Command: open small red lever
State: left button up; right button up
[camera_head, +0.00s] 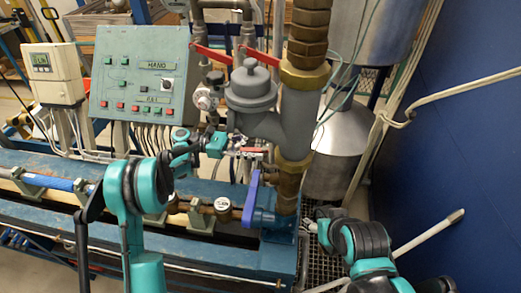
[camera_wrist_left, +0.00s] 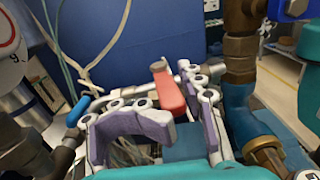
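The small red lever (camera_wrist_left: 168,92) shows in the left wrist view between the two purple-padded fingers of my left gripper (camera_wrist_left: 168,118). The fingers are apart, with a visible gap on the left side of the lever; contact on the right side is hard to tell. In the head view the small red lever (camera_head: 254,150) sits low beside the large grey meter body. My left gripper (camera_head: 238,141) is right at it, and partly covers it. My right gripper (camera_head: 318,226) is low on the right, away from the lever; its fingers are too small to judge.
Two larger red levers (camera_head: 213,54) are higher on the pipes. A blue lever (camera_head: 251,200) stands just below the small red one. The grey meter body (camera_head: 251,88) and brass pipe (camera_head: 307,35) crowd the space. A green control panel (camera_head: 139,74) stands left.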

pick_arm(q)
jog(key=shift+s+d, duration=0.2)
jog(key=shift+d, duration=0.6)
jog(key=c, duration=0.8)
jog(key=shift+r, duration=0.1)
grip_shut()
